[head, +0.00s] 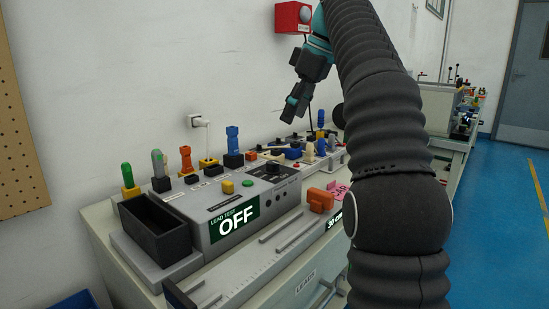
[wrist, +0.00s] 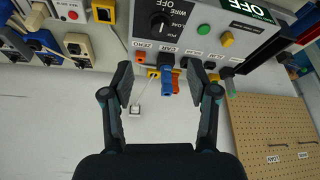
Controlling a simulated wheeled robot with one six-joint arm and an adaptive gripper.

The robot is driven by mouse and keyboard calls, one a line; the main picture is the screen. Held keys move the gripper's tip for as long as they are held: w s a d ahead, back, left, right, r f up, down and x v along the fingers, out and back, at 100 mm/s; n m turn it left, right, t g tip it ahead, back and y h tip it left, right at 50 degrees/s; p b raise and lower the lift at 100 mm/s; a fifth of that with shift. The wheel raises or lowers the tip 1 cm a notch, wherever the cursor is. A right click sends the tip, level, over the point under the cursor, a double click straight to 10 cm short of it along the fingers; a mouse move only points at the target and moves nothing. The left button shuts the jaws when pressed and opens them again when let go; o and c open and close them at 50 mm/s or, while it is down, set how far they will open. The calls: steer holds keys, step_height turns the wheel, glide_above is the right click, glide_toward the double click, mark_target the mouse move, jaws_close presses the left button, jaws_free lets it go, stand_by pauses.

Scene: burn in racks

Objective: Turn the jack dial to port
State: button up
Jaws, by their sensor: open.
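My gripper (head: 297,103) hangs above the back of the bench in the head view. In the wrist view my gripper (wrist: 159,82) is open, its two dark fingers wide apart. Between and beyond the fingers are a blue plug (wrist: 167,75) and an orange plug (wrist: 141,57); I cannot see contact.
The grey tester (head: 238,205) shows LEAD TEST OFF. A black open bin (head: 157,228) stands at its left end. Several coloured plugs stand along the back by the white wall. A pegboard (wrist: 275,125) hangs on the wall.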

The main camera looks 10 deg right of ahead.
mark_target(273, 162)
steer(key=x, duration=1.2)
steer(key=shift+f, duration=0.3)
jaws_close()
